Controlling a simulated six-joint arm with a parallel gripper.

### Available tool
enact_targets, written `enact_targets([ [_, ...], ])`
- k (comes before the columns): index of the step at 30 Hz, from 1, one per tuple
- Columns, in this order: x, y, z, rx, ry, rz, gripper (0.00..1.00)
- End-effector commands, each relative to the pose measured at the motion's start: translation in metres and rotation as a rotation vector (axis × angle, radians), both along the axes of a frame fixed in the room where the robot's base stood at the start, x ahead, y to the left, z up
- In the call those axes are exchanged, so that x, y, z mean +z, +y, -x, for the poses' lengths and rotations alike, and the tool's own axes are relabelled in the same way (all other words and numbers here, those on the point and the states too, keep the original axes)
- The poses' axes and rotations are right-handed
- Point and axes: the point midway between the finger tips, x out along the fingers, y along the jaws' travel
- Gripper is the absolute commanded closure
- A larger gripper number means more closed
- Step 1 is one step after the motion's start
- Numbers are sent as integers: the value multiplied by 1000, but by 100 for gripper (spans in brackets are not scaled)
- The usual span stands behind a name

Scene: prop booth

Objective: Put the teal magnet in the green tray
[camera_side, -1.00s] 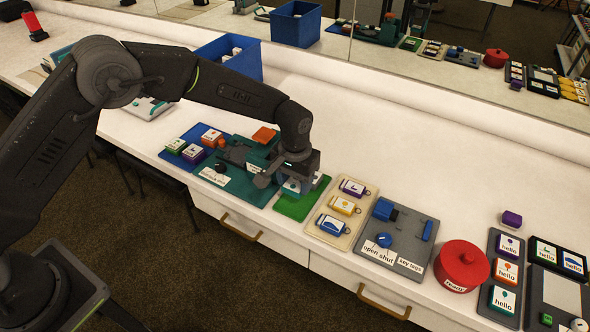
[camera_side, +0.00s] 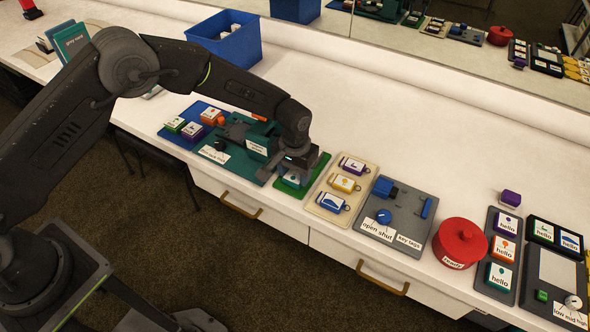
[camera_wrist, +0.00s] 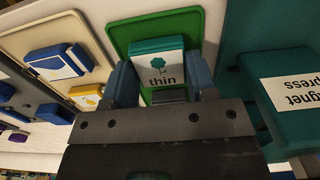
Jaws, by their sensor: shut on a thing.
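The teal magnet (camera_wrist: 152,46) has a white face with a teal picture and the word "thin". My gripper (camera_wrist: 162,80) is shut on it, with one blue finger on each side. The green tray (camera_wrist: 190,22) lies beneath and around the magnet in the wrist view. In the side view my gripper (camera_side: 294,176) is low over the green tray (camera_side: 321,168), with the magnet (camera_side: 291,181) partly hidden under the wrist. I cannot tell whether the magnet touches the tray floor.
A teal press (camera_side: 258,146) stands close left of the tray, on a teal board. A cream tray (camera_side: 325,214) with several key tags lies close right. Further right are a grey board (camera_side: 408,228) and a red pot (camera_side: 460,244). A blue bin (camera_side: 228,46) stands behind.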

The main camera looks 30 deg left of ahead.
Motion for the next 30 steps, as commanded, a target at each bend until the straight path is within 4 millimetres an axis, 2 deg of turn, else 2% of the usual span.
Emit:
enact_targets([
  [5, 0, 0, 0, 0, 0, 0, 75],
  [6, 0, 0, 0, 0, 0, 0, 46],
  [15, 0, 0, 0, 0, 0, 0, 18],
  [23, 2, 0, 0, 0, 0, 0, 18],
  [26, 10, 0, 0, 0, -2, 1, 18],
  [30, 34, 0, -1, 0, -4, 2, 18],
])
